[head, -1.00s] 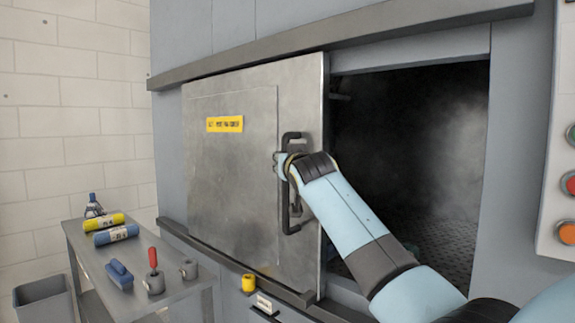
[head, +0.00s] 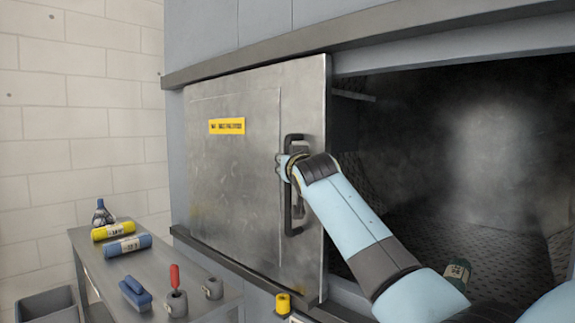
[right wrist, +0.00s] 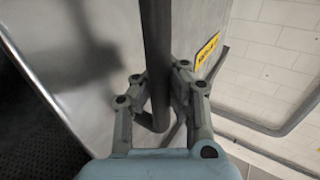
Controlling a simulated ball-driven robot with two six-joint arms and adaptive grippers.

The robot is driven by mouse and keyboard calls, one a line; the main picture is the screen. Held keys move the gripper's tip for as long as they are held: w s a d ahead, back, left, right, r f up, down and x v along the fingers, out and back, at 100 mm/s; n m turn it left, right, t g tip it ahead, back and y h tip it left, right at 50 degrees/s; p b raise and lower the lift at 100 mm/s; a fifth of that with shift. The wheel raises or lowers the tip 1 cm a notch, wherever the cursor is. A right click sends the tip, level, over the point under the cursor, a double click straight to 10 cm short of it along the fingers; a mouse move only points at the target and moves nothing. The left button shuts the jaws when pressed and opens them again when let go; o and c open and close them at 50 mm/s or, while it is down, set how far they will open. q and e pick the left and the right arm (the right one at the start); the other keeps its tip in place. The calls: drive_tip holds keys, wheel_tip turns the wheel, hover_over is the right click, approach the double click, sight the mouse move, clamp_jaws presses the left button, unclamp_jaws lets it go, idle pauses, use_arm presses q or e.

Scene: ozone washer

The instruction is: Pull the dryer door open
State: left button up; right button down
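The dryer door (head: 230,190) is a worn grey metal sliding panel with a yellow label, left of a dark opening (head: 450,150). Its dark vertical handle (head: 293,222) is near the door's right edge. My right gripper (head: 290,167), on the pale blue arm from the right, is at the handle's middle. In the right wrist view, the handle bar (right wrist: 157,50) runs between the two fingers of the right gripper (right wrist: 158,92), which are closed around it. The opening is wide, with a perforated floor inside. My left gripper is not in view.
A grey metal table (head: 185,258) at lower left holds a yellow roll (head: 113,230), a blue roll (head: 124,246), a blue brush (head: 135,292) and metal cups. A grey bin (head: 45,305) stands beside it. A dark green cylinder (head: 457,272) shows low in the opening.

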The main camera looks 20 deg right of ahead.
drive_tip(key=shift+a+r, duration=0.2)
drive_tip(key=shift+r, duration=0.05)
drive_tip(key=c, duration=1.2)
unclamp_jaws()
drive_tip(key=shift+s+a+r, duration=0.1)
drive_tip(key=shift+s+a, duration=0.1)
drive_tip(key=shift+a, duration=0.15)
drive_tip(key=shift+d, duration=0.2)
drive_tip(key=s+a, duration=0.2)
drive_tip(key=s, duration=0.9)
drive_tip(key=shift+s+a, duration=0.15)
drive_tip(key=shift+s, duration=0.25)
